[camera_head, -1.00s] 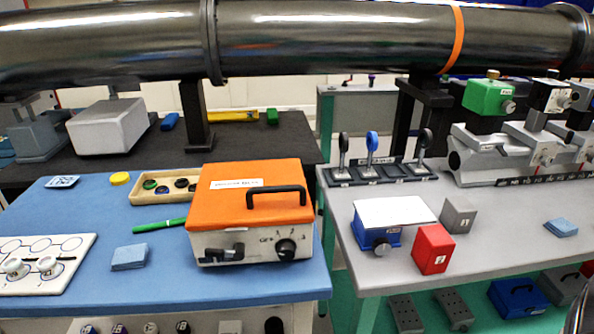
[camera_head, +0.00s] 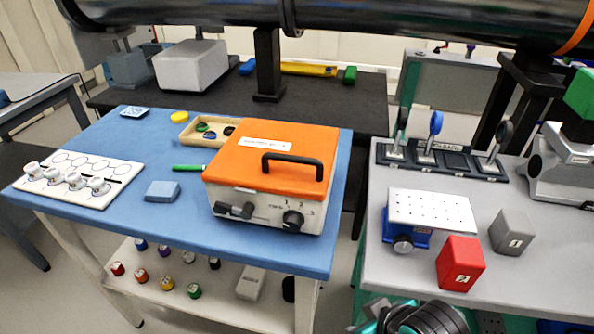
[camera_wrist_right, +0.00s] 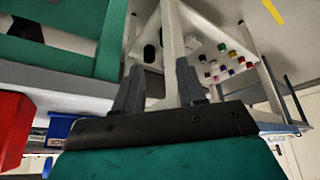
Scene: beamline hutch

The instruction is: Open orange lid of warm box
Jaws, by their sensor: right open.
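The warm box (camera_head: 262,212) is a white box with an orange lid (camera_head: 275,160) on the blue table. The lid lies flat and closed, with a black handle (camera_head: 292,158) on top. The box front has a black latch-like part (camera_head: 235,210) and a black knob (camera_head: 293,220). My right gripper (camera_wrist_right: 158,70) shows in the right wrist view, its two grey fingers apart with nothing between them. It is away from the box. Part of my right arm (camera_head: 425,318) shows at the bottom of the head view. My left gripper is not in view.
A wooden tray (camera_head: 190,133), green pen (camera_head: 188,168), blue block (camera_head: 162,191) and white board (camera_head: 80,180) with several cups share the blue table. A grey table (camera_head: 400,270) on the right holds a red block (camera_head: 460,264) and grey block (camera_head: 511,232). A gap separates the tables.

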